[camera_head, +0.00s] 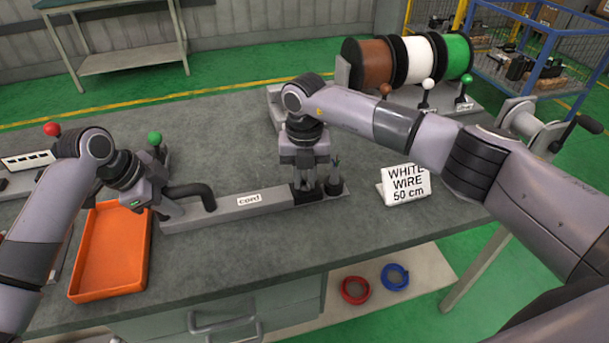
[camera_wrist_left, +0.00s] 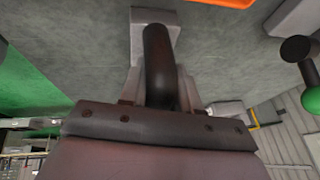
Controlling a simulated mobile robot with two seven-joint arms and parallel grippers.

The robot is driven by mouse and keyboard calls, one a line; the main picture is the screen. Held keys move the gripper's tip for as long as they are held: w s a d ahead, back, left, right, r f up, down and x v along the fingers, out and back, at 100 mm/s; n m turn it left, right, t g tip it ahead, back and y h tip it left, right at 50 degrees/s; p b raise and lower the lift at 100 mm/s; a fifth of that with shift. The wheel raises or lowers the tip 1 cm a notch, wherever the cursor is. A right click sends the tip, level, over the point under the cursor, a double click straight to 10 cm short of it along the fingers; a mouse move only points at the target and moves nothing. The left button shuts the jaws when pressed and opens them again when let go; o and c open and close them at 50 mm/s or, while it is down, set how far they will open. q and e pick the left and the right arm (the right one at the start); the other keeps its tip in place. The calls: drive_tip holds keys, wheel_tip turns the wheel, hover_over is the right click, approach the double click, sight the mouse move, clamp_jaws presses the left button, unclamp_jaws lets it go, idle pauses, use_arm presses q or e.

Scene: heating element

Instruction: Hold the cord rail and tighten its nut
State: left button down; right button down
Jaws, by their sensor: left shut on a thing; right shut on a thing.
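The cord rail (camera_head: 262,198) is a long grey bar with a "cord" label, lying on the grey workbench. A black bent handle (camera_head: 190,192) rises at its left end and also shows in the left wrist view (camera_wrist_left: 160,65). My left gripper (camera_head: 166,206) is at this left end, shut on the black handle, whose near end runs in behind the gripper body. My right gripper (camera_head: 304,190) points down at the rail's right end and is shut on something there. The nut is not clearly visible; the right gripper hides that spot. A small dark post (camera_head: 334,183) stands just right of it.
An orange tray (camera_head: 112,286) lies at front left. A "WHITE WIRE 50 cm" sign (camera_head: 404,185) stands right of the rail. Brown, white and green wire spools (camera_head: 420,59) stand at the back. Red and blue wire coils (camera_head: 395,277) lie on the lower shelf.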

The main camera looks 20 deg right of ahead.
sight(304, 183)
drive_tip(key=c, duration=1)
unclamp_jaws()
drive_tip(key=shift+c, duration=0.2)
drive_tip(key=shift+r, duration=0.1)
wheel_tip(304, 183, up, 12)
use_arm(q)
drive_tip(key=c, duration=0.7)
unclamp_jaws()
drive_tip(key=shift+c, duration=0.2)
